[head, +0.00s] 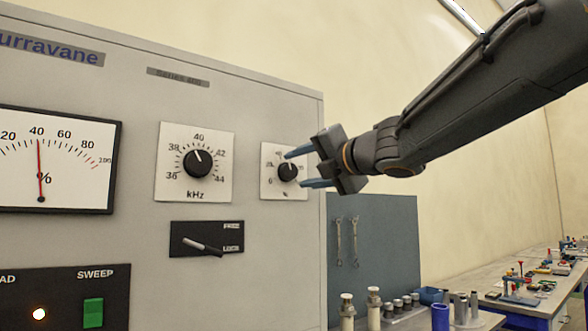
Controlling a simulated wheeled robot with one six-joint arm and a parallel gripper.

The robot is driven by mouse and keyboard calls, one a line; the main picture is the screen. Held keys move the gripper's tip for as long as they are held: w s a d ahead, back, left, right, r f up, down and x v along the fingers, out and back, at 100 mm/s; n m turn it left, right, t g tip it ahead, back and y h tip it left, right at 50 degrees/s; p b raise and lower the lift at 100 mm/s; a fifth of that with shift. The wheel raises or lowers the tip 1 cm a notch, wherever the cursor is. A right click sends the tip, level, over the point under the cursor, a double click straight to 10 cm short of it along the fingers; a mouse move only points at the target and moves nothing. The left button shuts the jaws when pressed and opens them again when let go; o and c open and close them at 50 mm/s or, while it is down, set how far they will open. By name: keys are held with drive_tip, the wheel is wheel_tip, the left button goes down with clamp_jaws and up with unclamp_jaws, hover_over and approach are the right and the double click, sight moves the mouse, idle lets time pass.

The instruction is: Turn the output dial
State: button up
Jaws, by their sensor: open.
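The cabinet front (140,95) is a grey panel at the left in the head view. A black dial (287,172) on a white plate sits at its right edge; the plate's lettering is small and partly hidden, so I cannot read whether it is the output dial. My gripper (301,167) is open at this dial, its two blue fingers pointing left, one above and one below the knob. I cannot tell whether they touch it. A larger black dial (197,163), marked kHz with a scale from 36 to 44, sits to its left.
A lever (203,246) marked FREE and LOCK sits below the kHz dial. A meter (55,160) reads about 40 percent. A green SWEEP switch (93,313) and a lit lamp (39,314) are at lower left. A bench (470,285) with tools stands at right.

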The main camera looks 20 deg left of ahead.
sight(291, 171)
drive_tip(key=shift+x, duration=1.75)
drive_tip(key=c, duration=1)
drive_tip(key=shift+c, duration=0.2)
drive_tip(key=shift+m+p, duration=0.3)
drive_tip(key=shift+p, duration=0.15)
